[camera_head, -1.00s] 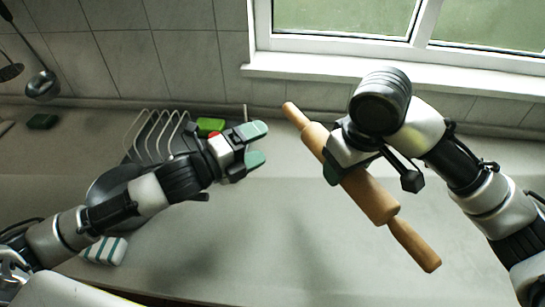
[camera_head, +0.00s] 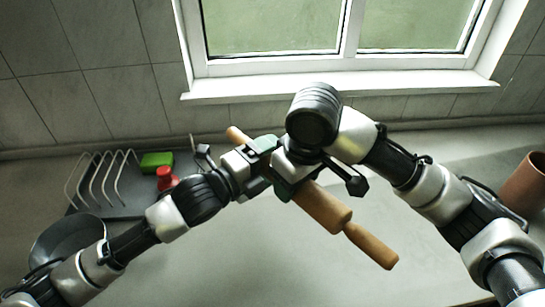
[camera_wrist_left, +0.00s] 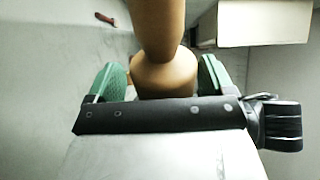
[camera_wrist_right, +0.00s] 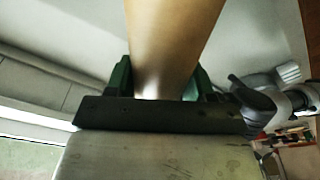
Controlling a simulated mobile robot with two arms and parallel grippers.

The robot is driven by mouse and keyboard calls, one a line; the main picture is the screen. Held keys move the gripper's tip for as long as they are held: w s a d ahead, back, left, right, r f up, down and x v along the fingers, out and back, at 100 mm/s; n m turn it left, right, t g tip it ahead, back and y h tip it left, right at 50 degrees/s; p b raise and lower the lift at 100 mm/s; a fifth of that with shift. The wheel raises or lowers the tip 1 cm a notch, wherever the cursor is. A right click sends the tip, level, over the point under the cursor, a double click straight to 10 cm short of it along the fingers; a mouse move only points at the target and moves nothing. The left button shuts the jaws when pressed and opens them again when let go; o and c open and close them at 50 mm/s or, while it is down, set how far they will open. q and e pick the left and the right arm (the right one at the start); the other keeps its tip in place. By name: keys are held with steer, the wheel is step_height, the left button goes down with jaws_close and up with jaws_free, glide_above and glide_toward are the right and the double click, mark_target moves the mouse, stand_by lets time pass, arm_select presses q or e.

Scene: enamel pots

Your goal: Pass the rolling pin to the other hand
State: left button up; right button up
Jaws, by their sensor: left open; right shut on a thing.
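The wooden rolling pin (camera_head: 323,208) is held in the air above the counter, slanting from upper left to lower right in the head view. My right gripper (camera_head: 296,170) is shut on its body; the pin also fills the gap between the green fingers in the right wrist view (camera_wrist_right: 170,40). My left gripper (camera_head: 264,163) is open at the pin's upper-left part, close beside the right gripper. In the left wrist view the pin (camera_wrist_left: 160,35) lies between the two spread green fingers, with gaps on both sides. The grippers hide part of the pin.
A dish rack (camera_head: 100,180), a green sponge (camera_head: 157,162), a red-topped item (camera_head: 166,178) and a dark pan (camera_head: 68,240) stand at the left. A terracotta pot (camera_head: 524,184) stands at the right. A window sill (camera_head: 340,88) runs behind. The front-middle counter (camera_head: 270,260) is clear.

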arm_select(q)
steer(key=shift+w+d, duration=0.4)
steer(key=shift+d, duration=0.05)
arm_select(e)
steer(key=shift+s+a, duration=0.1)
arm_select(q)
steer(key=c, duration=1.1)
arm_select(e)
steer(key=shift+a, duration=0.1)
arm_select(q)
steer(key=shift+c, duration=0.8)
arm_select(e)
steer(key=o, duration=1)
steer(key=shift+r, duration=0.1)
steer(key=shift+o, duration=1.3)
